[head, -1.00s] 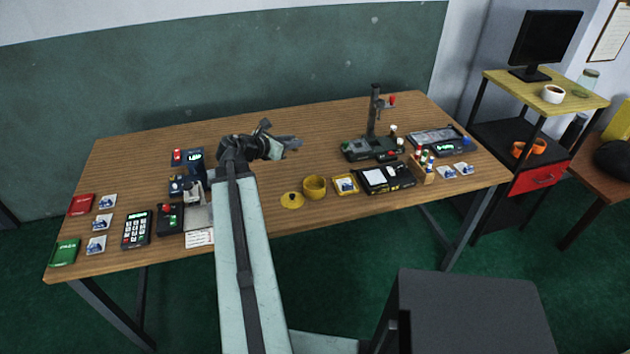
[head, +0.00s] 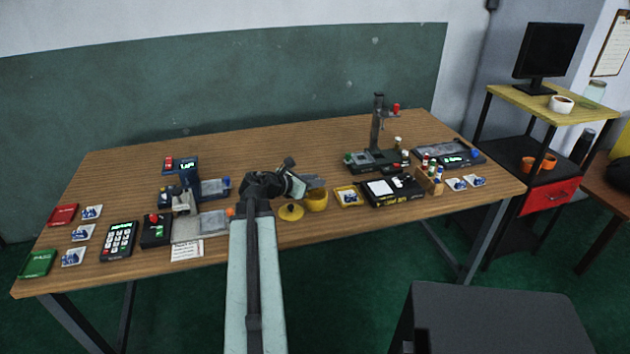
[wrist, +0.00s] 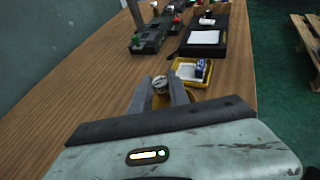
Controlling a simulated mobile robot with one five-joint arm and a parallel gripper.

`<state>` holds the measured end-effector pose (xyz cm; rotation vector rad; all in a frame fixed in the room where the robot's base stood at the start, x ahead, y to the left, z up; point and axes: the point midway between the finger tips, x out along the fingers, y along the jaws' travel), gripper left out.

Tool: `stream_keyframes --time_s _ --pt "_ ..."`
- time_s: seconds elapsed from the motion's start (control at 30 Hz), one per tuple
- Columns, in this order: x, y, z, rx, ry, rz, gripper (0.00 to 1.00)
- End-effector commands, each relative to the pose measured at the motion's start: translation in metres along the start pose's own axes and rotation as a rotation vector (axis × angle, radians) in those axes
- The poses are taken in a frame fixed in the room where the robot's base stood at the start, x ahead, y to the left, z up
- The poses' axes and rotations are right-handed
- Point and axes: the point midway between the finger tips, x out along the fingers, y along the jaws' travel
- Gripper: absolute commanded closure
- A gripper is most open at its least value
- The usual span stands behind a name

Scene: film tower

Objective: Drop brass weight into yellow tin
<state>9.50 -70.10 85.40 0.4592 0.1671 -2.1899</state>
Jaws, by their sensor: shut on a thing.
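The yellow tin (head: 317,204) stands open near the front edge of the table, and my gripper (head: 313,182) is over its rim in the head view. In the wrist view my gripper (wrist: 163,90) is shut on a small round metallic piece, the brass weight (wrist: 160,83), held between the fingertips. The weight is hidden by the fingers in the head view. A yellow lid with a dark knob (head: 291,211) lies just left of the tin. The inside of the tin is hidden by my gripper, and I cannot tell how high the weight is above it.
A yellow tray with a small packet (head: 348,197) lies right of the tin, then a black box (head: 394,190). A dark stand (head: 377,130) rises behind them. A scale-like device (head: 190,195) stands to the left. The table's back middle is clear.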

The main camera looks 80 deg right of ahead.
Motion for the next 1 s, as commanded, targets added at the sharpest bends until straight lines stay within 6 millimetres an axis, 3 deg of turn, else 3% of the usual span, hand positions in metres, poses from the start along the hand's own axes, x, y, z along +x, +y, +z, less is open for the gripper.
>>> stream_keyframes --time_s 0.03,0.3,0.33,0.4,0.43,0.77,1.0 --pt "0.004 -0.001 -0.009 0.0 0.0 0.0 1.0" --pt "0.004 -0.001 -0.008 0.0 0.0 -0.001 1.0" --pt "0.004 -0.001 -0.007 0.0 0.0 -0.001 0.76" --pt "0.004 -0.001 -0.007 0.0 0.0 -0.001 0.56" --pt "0.004 -0.001 -0.007 0.0 0.0 -0.001 0.53" --pt "0.003 -0.001 -0.007 0.0 0.0 -0.001 0.53" --pt "-0.021 -0.008 -0.003 -0.001 0.001 0.001 0.53"
